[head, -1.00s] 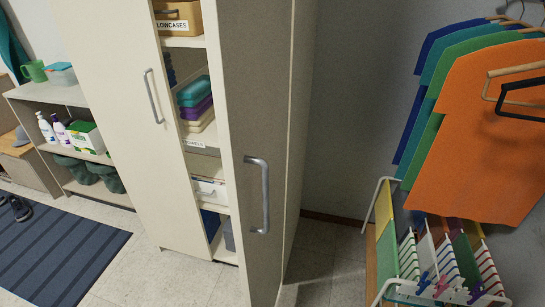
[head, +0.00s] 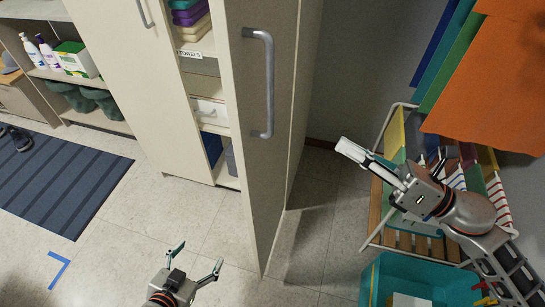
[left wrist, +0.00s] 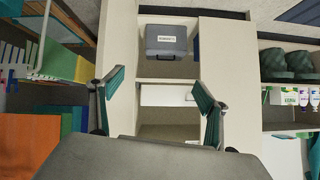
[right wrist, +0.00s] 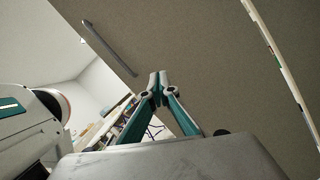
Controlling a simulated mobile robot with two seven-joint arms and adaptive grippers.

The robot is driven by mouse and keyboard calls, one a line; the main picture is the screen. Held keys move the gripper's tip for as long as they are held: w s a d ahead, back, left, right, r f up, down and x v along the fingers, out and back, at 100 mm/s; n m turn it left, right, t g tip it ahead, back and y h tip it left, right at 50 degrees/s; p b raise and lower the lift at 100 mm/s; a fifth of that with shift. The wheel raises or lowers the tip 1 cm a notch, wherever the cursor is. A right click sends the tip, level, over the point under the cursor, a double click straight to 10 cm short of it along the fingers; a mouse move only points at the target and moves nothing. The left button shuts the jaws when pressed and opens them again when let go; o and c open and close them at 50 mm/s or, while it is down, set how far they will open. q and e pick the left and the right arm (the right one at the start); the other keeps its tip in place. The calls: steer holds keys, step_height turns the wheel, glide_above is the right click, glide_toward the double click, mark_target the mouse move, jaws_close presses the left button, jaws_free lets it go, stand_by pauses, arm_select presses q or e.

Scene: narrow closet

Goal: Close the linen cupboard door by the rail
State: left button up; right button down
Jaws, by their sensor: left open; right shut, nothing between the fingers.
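The linen cupboard door (head: 270,185) stands open, its edge toward me and its grey-brown face turned right. Its metal rail (head: 269,85) is a vertical bar on that face; the rail also shows at upper left in the right wrist view (right wrist: 108,46). My right gripper (head: 352,150) is shut and empty, to the right of the door and apart from the rail. In the right wrist view its closed fingertips (right wrist: 156,84) are in front of the door face. My left gripper (head: 197,262) is open and empty, low and left of the door, touching nothing visible.
Cupboard shelves hold folded towels (head: 190,18) and boxes; a grey case (left wrist: 166,41) shows in the left wrist view. A drying rack (head: 400,240), teal basin (head: 425,283) and hanging cloths (head: 485,90) crowd the right.

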step_height(320, 180, down, 2)
steer(key=s+a+n+g+b, duration=0.1)
steer(key=s+n+g, duration=0.1)
steer(key=n+g, duration=0.35)
steer(key=n+p, duration=0.3)
glide_toward(257, 150)
steer(key=shift+t+h, duration=0.25)
steer(key=shift+h, duration=0.05)
steer(key=x, duration=0.5)
steer(key=shift+s+a+r, duration=0.2)
steer(key=shift+a+r, duration=0.05)
steer(key=shift+r, duration=0.1)
arm_select(q)
steer(key=shift+s+d, duration=0.3)
steer(key=shift+s, duration=0.25)
arm_select(e)
steer(key=shift+w+a+f, duration=0.15)
steer(key=shift+w+a, duration=0.05)
steer(key=shift+a, duration=0.5)
arm_select(q)
steer(key=shift+w+r, duration=0.1)
steer(key=shift+w, duration=0.05)
steer(key=shift+r, duration=0.1)
arm_select(e)
steer(key=shift+a, duration=0.15)
